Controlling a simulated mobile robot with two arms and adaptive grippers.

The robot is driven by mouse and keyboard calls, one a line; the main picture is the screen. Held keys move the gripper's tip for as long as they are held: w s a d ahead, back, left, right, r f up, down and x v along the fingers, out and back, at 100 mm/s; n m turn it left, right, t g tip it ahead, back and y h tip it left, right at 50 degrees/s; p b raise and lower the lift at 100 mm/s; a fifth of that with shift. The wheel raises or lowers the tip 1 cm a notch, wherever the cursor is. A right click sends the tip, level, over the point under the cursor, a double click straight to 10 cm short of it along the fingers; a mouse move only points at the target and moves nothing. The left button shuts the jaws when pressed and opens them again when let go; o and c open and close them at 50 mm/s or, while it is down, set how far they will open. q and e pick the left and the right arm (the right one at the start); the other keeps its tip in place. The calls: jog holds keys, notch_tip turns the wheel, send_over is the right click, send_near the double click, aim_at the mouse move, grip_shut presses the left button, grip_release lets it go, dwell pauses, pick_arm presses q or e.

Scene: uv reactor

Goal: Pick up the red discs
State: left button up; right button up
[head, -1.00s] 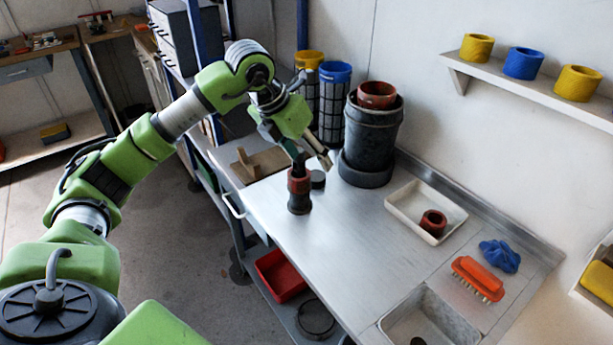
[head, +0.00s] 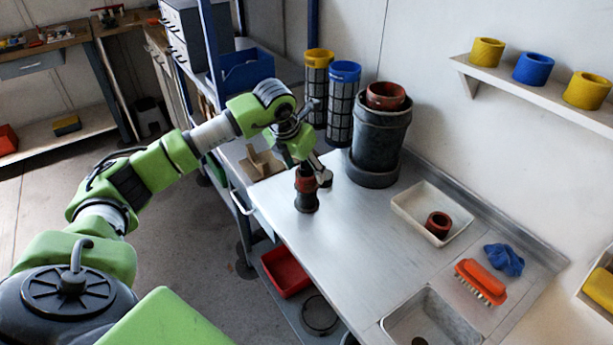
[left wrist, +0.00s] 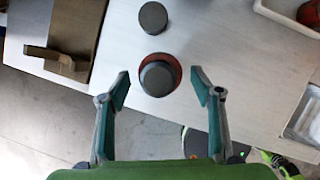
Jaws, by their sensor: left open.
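A small stack with a red disc (head: 305,184) around a dark cylinder stands on the metal bench. In the left wrist view the red rim (left wrist: 176,65) shows around a dark grey round top (left wrist: 157,79). My left gripper (left wrist: 161,88) is open, its fingertips on either side of this stack and seemingly not touching it. In the head view the left gripper (head: 316,168) is at the stack's top and partly hides it. Another red ring (head: 438,223) lies in a white tray (head: 405,214). A third red ring (head: 385,96) sits on a large dark cylinder. My right gripper is not seen.
A dark grey disc (left wrist: 153,17) lies just beyond the stack. A wooden block with a handle (head: 262,164) is to the left. The large dark cylinder (head: 375,138) stands behind. An orange brush (head: 481,281), blue cloth (head: 504,259) and sink (head: 430,321) are at the right.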

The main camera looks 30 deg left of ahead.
pick_arm(q)
jog(key=shift+x, duration=1.5)
jog(key=c, duration=1.2)
jog(key=shift+r, duration=0.15)
